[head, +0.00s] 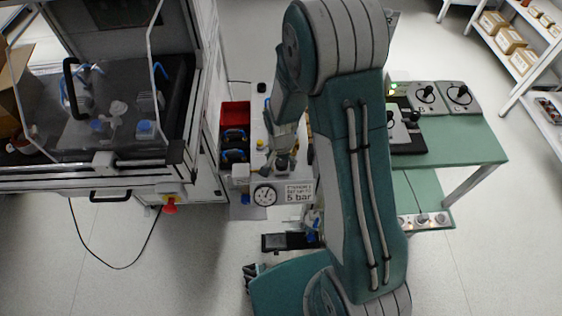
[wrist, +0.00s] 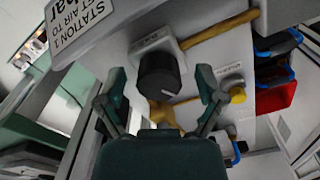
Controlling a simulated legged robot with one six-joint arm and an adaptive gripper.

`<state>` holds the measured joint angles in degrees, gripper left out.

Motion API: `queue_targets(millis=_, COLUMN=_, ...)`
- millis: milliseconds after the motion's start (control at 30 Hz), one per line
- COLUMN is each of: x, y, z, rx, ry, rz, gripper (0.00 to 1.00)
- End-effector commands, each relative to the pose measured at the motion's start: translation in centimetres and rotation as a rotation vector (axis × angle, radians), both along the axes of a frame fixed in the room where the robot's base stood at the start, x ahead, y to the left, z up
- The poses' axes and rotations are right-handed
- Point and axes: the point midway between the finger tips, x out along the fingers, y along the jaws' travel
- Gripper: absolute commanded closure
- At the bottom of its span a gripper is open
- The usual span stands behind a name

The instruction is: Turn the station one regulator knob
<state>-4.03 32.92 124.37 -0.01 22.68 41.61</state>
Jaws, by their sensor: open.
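The station one regulator knob (wrist: 160,75) is a dark round knob with a pale mark on its face, mounted on a light block. In the wrist view it appears between the two fingers of my gripper (wrist: 163,80), which are spread apart to its left and right. I see no finger touching the knob, and the depth between them is hard to judge. In the head view my gripper (head: 282,166) is small, by the station panel, and hides the knob. A sign reading station 1 and bar (wrist: 85,28) stands at the upper left of the wrist view.
A round pressure gauge (head: 265,194) sits beside the 5 bar sign (head: 299,192). Tan pipes (wrist: 215,34) run from the regulator block. A green table (head: 465,143) with joystick boxes stands at the right.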

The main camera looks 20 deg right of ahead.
Motion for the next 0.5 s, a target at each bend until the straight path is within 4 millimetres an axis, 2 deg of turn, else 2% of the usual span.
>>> queue_targets(millis=100, x=0.01, y=0.0, z=0.02, rx=0.0, ry=0.0, rz=0.0, gripper=0.13)
queue_targets(millis=167, x=0.01, y=0.0, z=0.02, rx=0.0, ry=0.0, rz=0.0, gripper=0.39)
queue_targets(millis=200, x=0.01, y=0.0, z=0.03, rx=0.0, ry=0.0, rz=0.0, gripper=0.57)
queue_targets(millis=300, x=0.02, y=0.01, z=0.02, rx=0.0, ry=0.0, rz=0.0, gripper=0.95)
queue_targets(millis=500, x=0.06, y=0.02, z=-0.01, rx=0.0, ry=0.0, rz=0.006, gripper=0.95)
